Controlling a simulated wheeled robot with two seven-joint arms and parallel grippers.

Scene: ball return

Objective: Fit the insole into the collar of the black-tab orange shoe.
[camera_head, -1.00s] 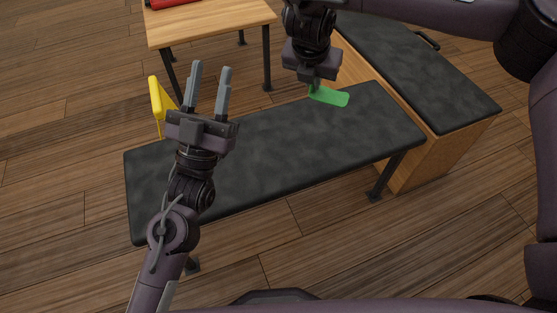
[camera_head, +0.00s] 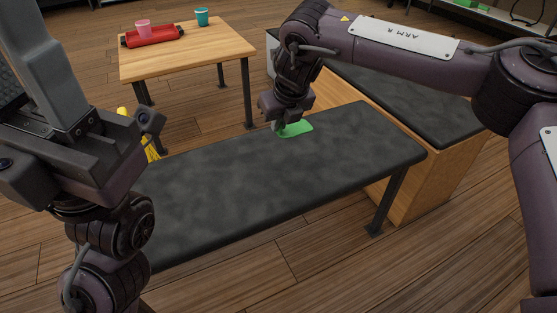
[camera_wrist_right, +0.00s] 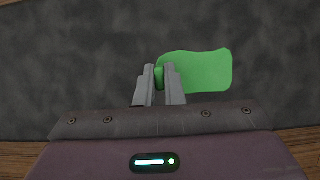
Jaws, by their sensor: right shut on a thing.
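The green insole (camera_head: 296,129) is a flat, rounded strip over the far part of the black bench pad (camera_head: 270,185). My right gripper (camera_head: 278,125) is shut on one end of it. In the right wrist view the fingers (camera_wrist_right: 160,75) pinch the insole's left end, and its wide part (camera_wrist_right: 205,70) sticks out to the right above the dark pad. I cannot tell whether it touches the pad. My left gripper (camera_head: 50,70) is large and close at the left edge, partly cut off, with its opening not clear. No orange shoe shows in these views.
A dark-topped wooden cabinet (camera_head: 430,180) stands right of the bench. A yellow thing (camera_head: 151,149) is behind my left gripper.

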